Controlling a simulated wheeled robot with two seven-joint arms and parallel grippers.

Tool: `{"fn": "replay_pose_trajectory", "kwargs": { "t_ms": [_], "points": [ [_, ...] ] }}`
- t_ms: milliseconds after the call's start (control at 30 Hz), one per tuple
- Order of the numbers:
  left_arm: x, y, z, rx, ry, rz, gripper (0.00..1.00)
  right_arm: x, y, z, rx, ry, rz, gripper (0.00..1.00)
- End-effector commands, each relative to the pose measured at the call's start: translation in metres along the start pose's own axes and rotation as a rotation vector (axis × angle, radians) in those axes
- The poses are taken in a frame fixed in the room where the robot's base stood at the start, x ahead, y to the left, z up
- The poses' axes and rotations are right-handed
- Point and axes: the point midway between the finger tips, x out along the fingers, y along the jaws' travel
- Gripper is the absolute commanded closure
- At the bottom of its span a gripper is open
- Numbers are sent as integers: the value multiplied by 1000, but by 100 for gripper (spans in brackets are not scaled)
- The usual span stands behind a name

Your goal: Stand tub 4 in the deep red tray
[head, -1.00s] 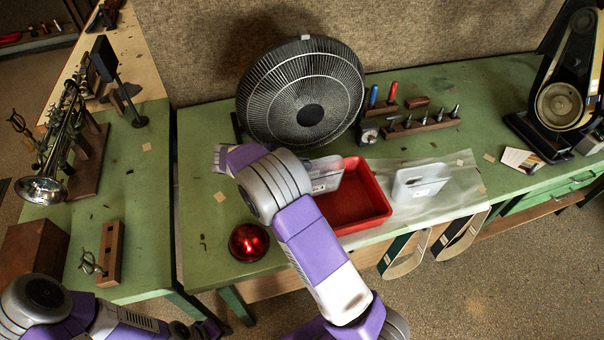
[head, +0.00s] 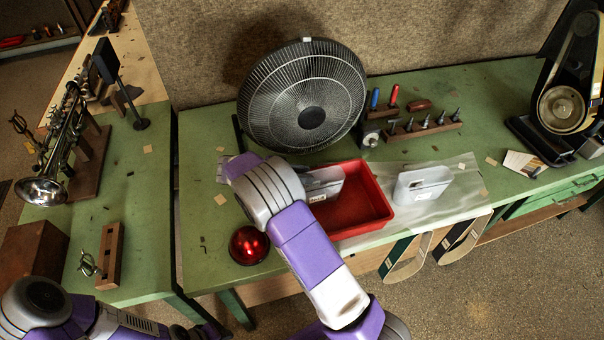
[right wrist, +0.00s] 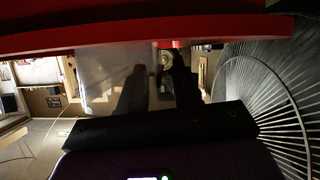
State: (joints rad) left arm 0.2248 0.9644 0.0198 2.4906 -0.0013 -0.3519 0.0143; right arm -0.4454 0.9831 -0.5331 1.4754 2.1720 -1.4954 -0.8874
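The deep red tray (head: 384,212) lies on the green bench. A pale translucent tub (head: 324,192) with a small label is in the left part of the tray, upright or nearly so; I cannot tell whether it touches the floor. My right gripper (head: 306,182), mostly hidden behind its own wrist, is at this tub and appears shut on it. In the right wrist view the pale tub wall (right wrist: 98,80) shows beside a dark finger, under the tray's red edge (right wrist: 130,38). A second pale tub (head: 422,185) stands right of the tray. No tub number is readable. My left gripper is not in view.
A black fan (head: 302,95) stands close behind the tray. A tool rack (head: 425,128) is behind right. A clear sheet (head: 450,205) lies under the second tub. A trumpet (head: 60,145) stands on the left bench.

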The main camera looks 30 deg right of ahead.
Motion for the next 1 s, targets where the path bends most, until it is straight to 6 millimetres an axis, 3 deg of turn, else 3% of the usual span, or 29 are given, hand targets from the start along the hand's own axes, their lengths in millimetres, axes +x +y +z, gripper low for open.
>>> {"fn": "replay_pose_trajectory", "kwargs": {
  "t_ms": [167, 267, 700, 1000],
  "points": [
    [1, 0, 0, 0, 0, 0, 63, -3, 0, -4, 2, -1, -1, 68],
    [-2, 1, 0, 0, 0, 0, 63, -16, 0, -4, 1, -1, -2, 68],
    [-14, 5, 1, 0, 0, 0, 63, -104, 0, -4, 1, -1, -2, 68],
    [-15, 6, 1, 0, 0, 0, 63, -122, 0, -3, -1, 0, 0, 68]
  ]
}}
